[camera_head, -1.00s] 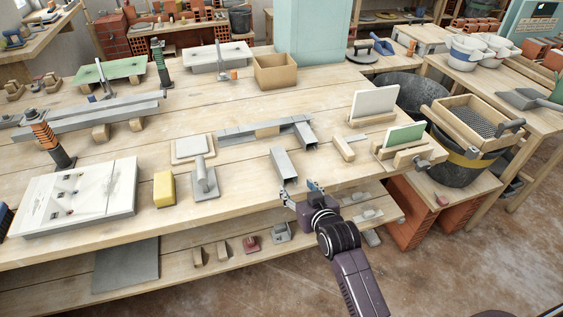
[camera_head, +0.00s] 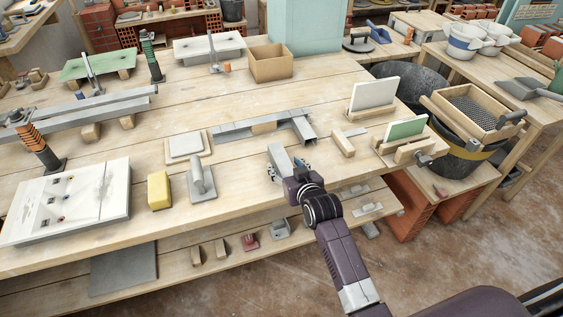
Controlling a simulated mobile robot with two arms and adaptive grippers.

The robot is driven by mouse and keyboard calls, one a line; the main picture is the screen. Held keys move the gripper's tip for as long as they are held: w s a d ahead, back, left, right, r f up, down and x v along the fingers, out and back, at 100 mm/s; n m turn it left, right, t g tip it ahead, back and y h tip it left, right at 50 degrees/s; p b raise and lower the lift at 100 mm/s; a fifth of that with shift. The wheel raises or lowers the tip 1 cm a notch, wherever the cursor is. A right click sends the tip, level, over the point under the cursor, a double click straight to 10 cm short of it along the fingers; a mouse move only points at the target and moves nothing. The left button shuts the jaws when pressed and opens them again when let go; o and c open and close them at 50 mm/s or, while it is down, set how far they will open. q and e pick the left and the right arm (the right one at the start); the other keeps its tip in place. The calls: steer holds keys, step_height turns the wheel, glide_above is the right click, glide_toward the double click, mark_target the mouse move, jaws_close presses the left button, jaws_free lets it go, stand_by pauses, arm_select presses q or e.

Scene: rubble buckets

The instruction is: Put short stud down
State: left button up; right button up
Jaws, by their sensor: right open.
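The short stud (camera_head: 279,157), a short grey metal channel, lies on the wooden workbench (camera_head: 225,235) near its front edge. My right gripper (camera_head: 286,168) is open at the stud's near end, with one finger on each side of it; whether they touch it I cannot tell. The gripper hides the stud's near end. A longer grey channel assembly (camera_head: 240,133) with a short cross piece lies just behind. My left gripper is not in view.
A steel trowel (camera_head: 202,183), a yellow sponge (camera_head: 159,190) and a white panel (camera_head: 68,203) lie to the left. A small wooden block (camera_head: 343,144) and holders with a white and a green board (camera_head: 405,130) stand to the right. A cardboard box (camera_head: 270,64) stands behind.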

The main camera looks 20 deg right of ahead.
mark_target(282, 161)
steer(key=shift+x, duration=1.6)
steer(key=shift+a, duration=0.15)
steer(key=shift+c, duration=0.4)
steer(key=c, duration=1.3)
steer(key=shift+r, duration=0.15)
